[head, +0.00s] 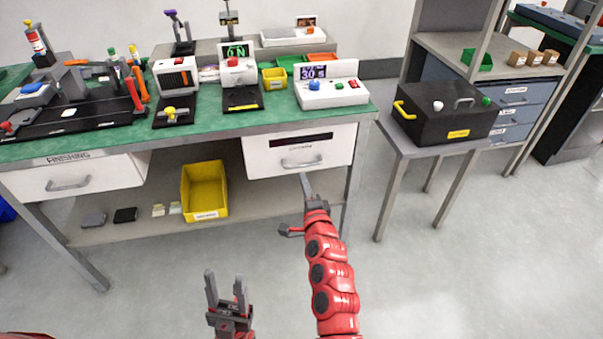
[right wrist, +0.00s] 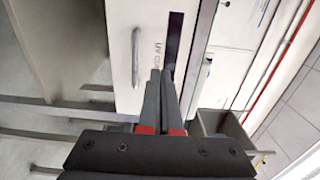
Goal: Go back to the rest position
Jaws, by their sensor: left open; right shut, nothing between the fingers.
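My right gripper (head: 305,186) is at the end of the red arm, just below and in front of the white right-hand drawer (head: 268,158) of the green-topped bench. Its fingers are together and empty. The right wrist view shows the shut fingers (right wrist: 158,85) pointing toward that drawer front, beside its grey handle (right wrist: 136,58); I cannot tell whether they touch it. My left gripper (head: 226,292) is low in the head view, over the bare floor. Its two fingers point up and stand apart, with nothing between them.
The green bench top (head: 215,112) holds several devices. A yellow bin (head: 204,190) stands on the lower shelf. The left drawer (head: 68,178) is marked FINISHING. A black case (head: 445,118) stands on a side table at the right. The floor (head: 440,280) at the lower right is clear.

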